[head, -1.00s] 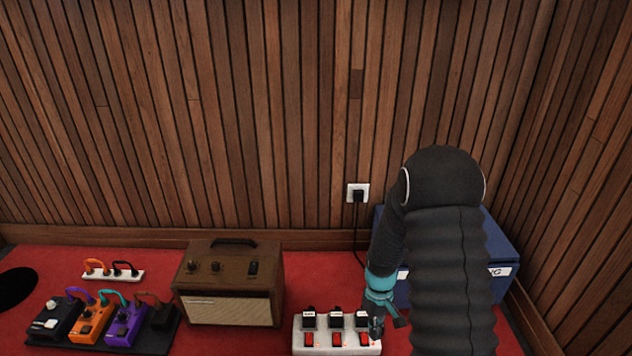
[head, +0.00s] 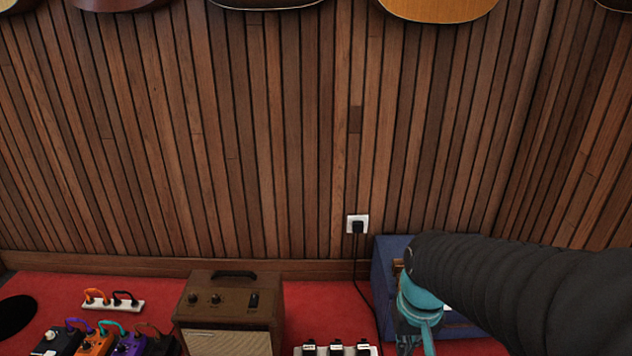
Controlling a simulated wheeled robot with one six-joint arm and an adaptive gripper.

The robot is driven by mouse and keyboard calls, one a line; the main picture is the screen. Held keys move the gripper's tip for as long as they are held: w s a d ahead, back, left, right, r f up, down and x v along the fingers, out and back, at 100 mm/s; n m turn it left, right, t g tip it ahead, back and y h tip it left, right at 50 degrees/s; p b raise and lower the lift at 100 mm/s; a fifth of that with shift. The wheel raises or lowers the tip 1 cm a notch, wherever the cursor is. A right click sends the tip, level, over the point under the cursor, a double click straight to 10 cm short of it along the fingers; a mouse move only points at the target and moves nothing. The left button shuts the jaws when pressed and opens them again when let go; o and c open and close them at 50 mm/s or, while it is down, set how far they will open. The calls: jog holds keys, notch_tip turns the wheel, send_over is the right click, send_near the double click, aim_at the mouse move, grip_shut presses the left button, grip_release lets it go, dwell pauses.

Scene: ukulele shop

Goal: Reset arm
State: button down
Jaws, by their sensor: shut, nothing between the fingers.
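My arm comes in from the right edge of the head view, in a black ribbed sleeve. Its teal wrist ends in my gripper (head: 408,343), which points down near the bottom edge. The gripper is shut with nothing in it. It is in front of the blue box (head: 388,285) and to the right of the power strip. The lowest part of the fingers is close to the frame's edge.
A white power strip (head: 298,351) with black plugs is cut off at the bottom. A brown amplifier (head: 232,308) stands left of it. Several pedals (head: 95,343) and a white strip (head: 125,306) lie further left. A wall socket (head: 357,225) has a cable. Instrument bodies (head: 440,8) hang above.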

jog(key=s+r+t+p, duration=0.2)
jog(key=s+r+t, duration=0.2)
jog(key=r, duration=0.8)
jog(key=shift+s+r+t, duration=0.15)
jog(key=shift+s+t, duration=0.15)
jog(key=shift+s, duration=0.85)
